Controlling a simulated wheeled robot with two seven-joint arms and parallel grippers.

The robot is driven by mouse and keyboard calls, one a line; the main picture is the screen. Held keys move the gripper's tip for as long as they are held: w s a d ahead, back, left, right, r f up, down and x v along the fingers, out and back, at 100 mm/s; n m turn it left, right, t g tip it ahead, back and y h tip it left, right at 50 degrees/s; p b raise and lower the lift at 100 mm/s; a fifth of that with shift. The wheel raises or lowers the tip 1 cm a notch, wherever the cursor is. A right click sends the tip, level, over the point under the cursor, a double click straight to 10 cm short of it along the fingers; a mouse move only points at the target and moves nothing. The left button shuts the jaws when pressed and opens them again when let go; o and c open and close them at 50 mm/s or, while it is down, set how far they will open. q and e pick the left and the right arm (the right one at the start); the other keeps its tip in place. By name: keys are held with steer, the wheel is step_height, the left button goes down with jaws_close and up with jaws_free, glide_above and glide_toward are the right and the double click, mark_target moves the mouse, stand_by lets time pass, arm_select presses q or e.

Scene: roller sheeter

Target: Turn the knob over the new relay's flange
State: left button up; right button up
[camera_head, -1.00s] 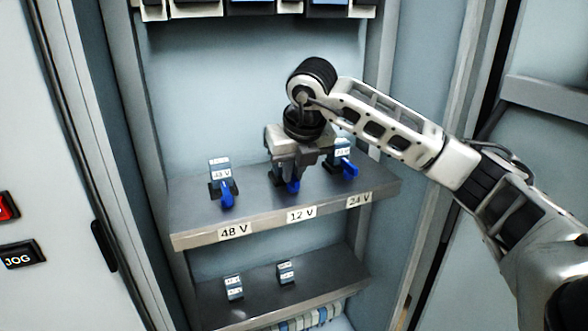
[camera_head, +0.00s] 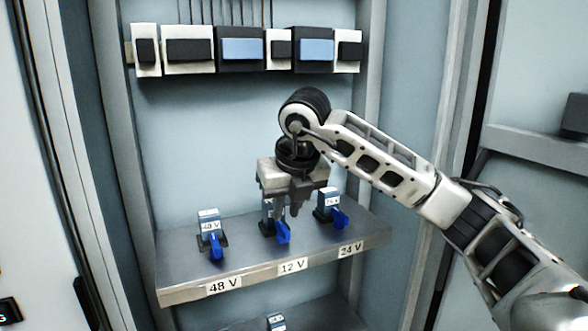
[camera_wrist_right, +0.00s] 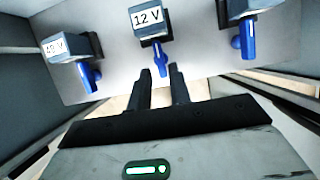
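Three relays with blue knobs stand on a grey shelf (camera_head: 180,275): the 48 V relay (camera_head: 209,224), the 12 V relay (camera_head: 267,214) and the 24 V relay (camera_head: 325,199). The blue 12 V knob (camera_head: 283,233) points toward the shelf's front edge; it also shows in the right wrist view (camera_wrist_right: 160,60). My right gripper (camera_head: 288,211) is above the 12 V relay and partly hides it. My left gripper is out of view. Which relay is new cannot be told.
The 48 V knob (camera_head: 216,250) and 24 V knob (camera_head: 341,218) flank the middle one closely. A row of black, white and blue modules (camera_head: 242,49) hangs above. Cabinet side walls bound the shelf. A lower shelf holds another relay (camera_head: 276,322).

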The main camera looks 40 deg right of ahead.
steer(key=p+v, duration=0.2)
steer(key=v, duration=1)
stand_by(0.3)
